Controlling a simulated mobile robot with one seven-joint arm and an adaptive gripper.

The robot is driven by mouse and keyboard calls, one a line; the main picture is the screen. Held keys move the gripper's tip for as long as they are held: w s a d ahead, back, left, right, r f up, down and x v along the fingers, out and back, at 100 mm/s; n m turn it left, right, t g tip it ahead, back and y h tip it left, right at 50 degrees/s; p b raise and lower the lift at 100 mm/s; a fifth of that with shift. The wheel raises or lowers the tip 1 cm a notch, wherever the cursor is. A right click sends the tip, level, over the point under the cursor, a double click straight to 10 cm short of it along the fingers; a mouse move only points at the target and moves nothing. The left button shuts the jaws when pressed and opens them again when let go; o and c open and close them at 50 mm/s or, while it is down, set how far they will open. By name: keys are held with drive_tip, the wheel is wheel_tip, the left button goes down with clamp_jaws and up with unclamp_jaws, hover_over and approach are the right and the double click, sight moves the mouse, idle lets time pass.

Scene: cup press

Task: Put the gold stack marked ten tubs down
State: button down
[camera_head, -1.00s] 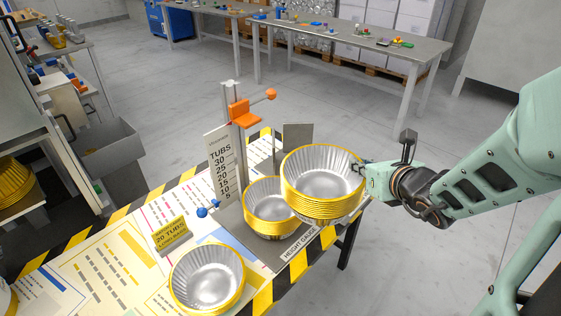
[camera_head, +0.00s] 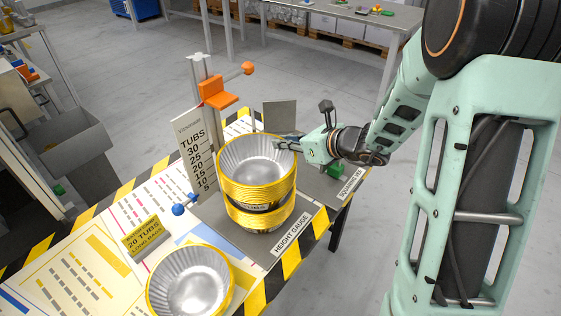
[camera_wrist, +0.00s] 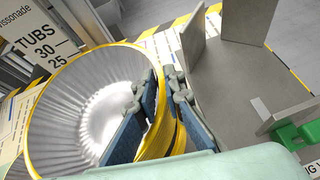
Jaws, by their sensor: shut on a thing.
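A stack of silver tubs with gold rims (camera_head: 257,180) is in my gripper (camera_head: 287,143), which is shut on its right rim. The wrist view shows my fingers (camera_wrist: 160,88) on either side of the gold rim (camera_wrist: 163,140). The held stack is upright over a second gold-rimmed stack (camera_head: 262,219) on the grey height gauge plate. A dark band with small lettering shows between the two sets of rims; I cannot read it, nor tell if the held stack rests fully on the lower one.
The gauge scale board marked TUBS (camera_head: 194,153) and a post with an orange slider (camera_head: 218,94) stand behind left. Another gold-rimmed stack (camera_head: 190,284) sits in front. A yellow 20 TUBS sign (camera_head: 143,236) and a blue knob (camera_head: 178,209) are left. A green part (camera_head: 336,168) is right.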

sight(283, 157)
drive_tip(key=shift+f+b, duration=0.55)
drive_tip(key=shift+f, duration=1.4)
drive_tip(key=shift+f+b, duration=0.5)
drive_tip(key=shift+b, duration=0.05)
drive_tip(key=c, duration=2)
unclamp_jaws()
drive_tip(key=shift+r, duration=0.15)
drive_tip(key=shift+r+p, duration=0.6)
drive_tip(key=shift+p, duration=0.25)
drive_tip(key=v, duration=0.4)
drive_tip(key=p+v, duration=0.1)
drive_tip(key=v, duration=0.6)
drive_tip(key=shift+s+d+f+p, duration=0.1)
drive_tip(key=shift+s+d+p, duration=0.25)
drive_tip(key=shift+d+p, duration=0.05)
